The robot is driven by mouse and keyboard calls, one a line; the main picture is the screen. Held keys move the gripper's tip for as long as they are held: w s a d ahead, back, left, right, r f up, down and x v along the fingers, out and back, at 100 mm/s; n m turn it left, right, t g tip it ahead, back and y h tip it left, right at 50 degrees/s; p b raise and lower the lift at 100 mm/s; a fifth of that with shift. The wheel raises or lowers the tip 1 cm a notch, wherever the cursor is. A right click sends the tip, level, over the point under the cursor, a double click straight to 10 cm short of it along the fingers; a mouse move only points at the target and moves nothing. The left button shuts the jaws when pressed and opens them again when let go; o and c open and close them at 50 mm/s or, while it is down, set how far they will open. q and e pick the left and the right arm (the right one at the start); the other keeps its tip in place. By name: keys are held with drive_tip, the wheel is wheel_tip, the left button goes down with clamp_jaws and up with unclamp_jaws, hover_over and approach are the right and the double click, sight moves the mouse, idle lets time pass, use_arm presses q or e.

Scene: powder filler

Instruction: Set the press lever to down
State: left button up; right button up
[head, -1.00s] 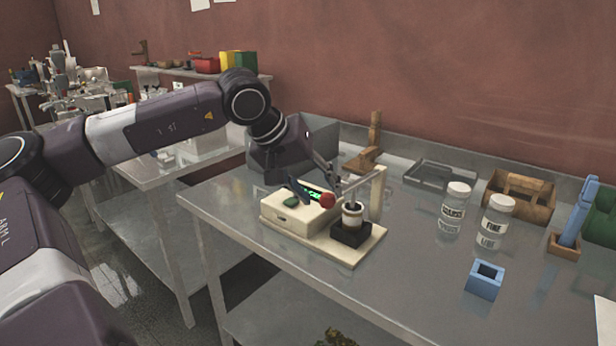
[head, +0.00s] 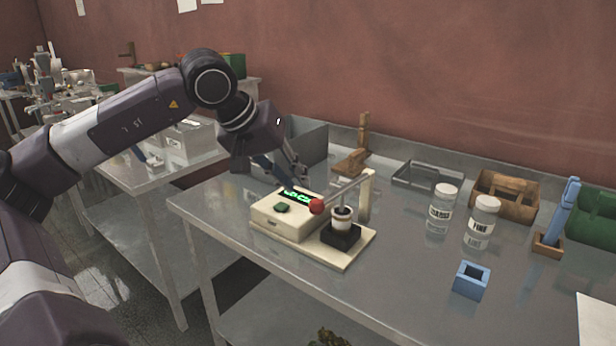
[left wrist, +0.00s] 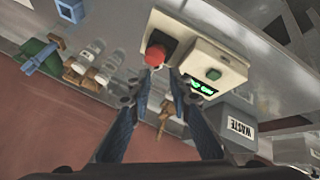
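The press stands on a cream base (head: 350,258) on the steel table. Its metal lever (head: 345,192) runs from the upright post (head: 366,196) down to a red knob (head: 317,206), sloping down toward the knob, low over a white cup (head: 341,220) on a black block. My left gripper (head: 292,184) is behind and left of the knob, over the cream box with the green display (head: 297,197). In the left wrist view the two fingers (left wrist: 161,76) are apart with nothing between them, and the red knob (left wrist: 155,56) shows just beyond their tips. My right gripper is not visible.
A grey bin (head: 305,141) stands behind my left gripper. A wooden stand (head: 354,160), grey tray (head: 428,177), two labelled jars (head: 441,209), and blue square holder (head: 471,281) are rightward. The front middle of the table is clear.

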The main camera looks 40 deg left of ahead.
use_arm(q)
drive_tip(key=r+m+p, duration=0.1)
drive_tip(key=r+p, duration=0.1)
drive_tip(key=p, duration=0.1)
drive_tip(key=w+r+m+p, duration=0.1)
drive_tip(key=r+p, duration=0.2)
drive_tip(key=r+m+p, duration=0.1)
drive_tip(key=r+p, duration=0.1)
drive_tip(key=p, duration=0.1)
drive_tip(key=shift+w+d+r+m+y, duration=0.25)
drive_tip(key=shift+d+r+m+y, duration=0.1)
drive_tip(key=shift+d+m+y, duration=0.05)
clamp_jaws()
drive_tip(key=p, duration=0.4)
hover_over(325, 198)
drive_tip(key=shift+m, duration=0.3)
drive_tip(key=f, duration=0.8)
drive_tip(key=shift+a, duration=0.3)
drive_tip(key=shift+s+d+f+p, duration=0.1)
drive_tip(key=shift+s+f+p, duration=0.25)
drive_tip(key=shift+s+f, duration=0.65)
drive_tip(key=shift+s+d+f, duration=0.2)
drive_tip(key=shift+s+f, duration=0.25)
drive_tip(key=shift+s, duration=0.05)
drive_tip(key=shift+w+f, duration=0.1)
drive_tip(key=shift+w, duration=0.05)
